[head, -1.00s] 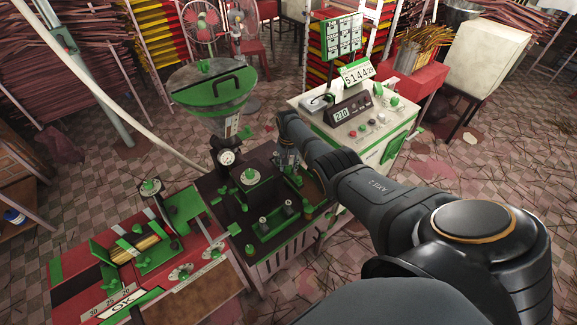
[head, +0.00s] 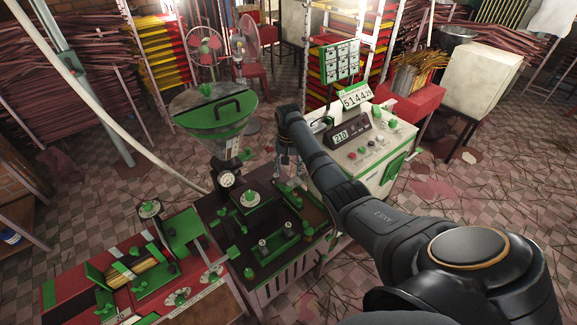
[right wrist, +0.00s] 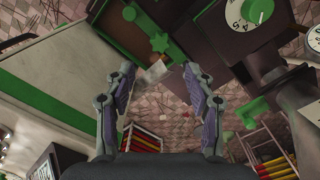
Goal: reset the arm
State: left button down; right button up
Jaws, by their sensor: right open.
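My right arm reaches in from the lower right of the head view. Its gripper (head: 290,180) hangs over the far right part of the dark extruder table, partly hidden by my own arm. In the right wrist view the gripper (right wrist: 158,82) has its two fingers wide apart with nothing between them. The extruder machine (head: 262,213) with green parts stands just left of the gripper. Its dark body and white dial also show in the right wrist view (right wrist: 244,15). My left gripper does not show.
A white control cabinet (head: 392,165) with a display stands close to the right of the gripper. A green-lidded hopper (head: 213,112) rises at the left. A red bench (head: 75,275) is at the lower left. Open tiled floor (head: 480,195) lies to the right.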

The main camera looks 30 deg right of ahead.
jog(key=shift+r, duration=0.8)
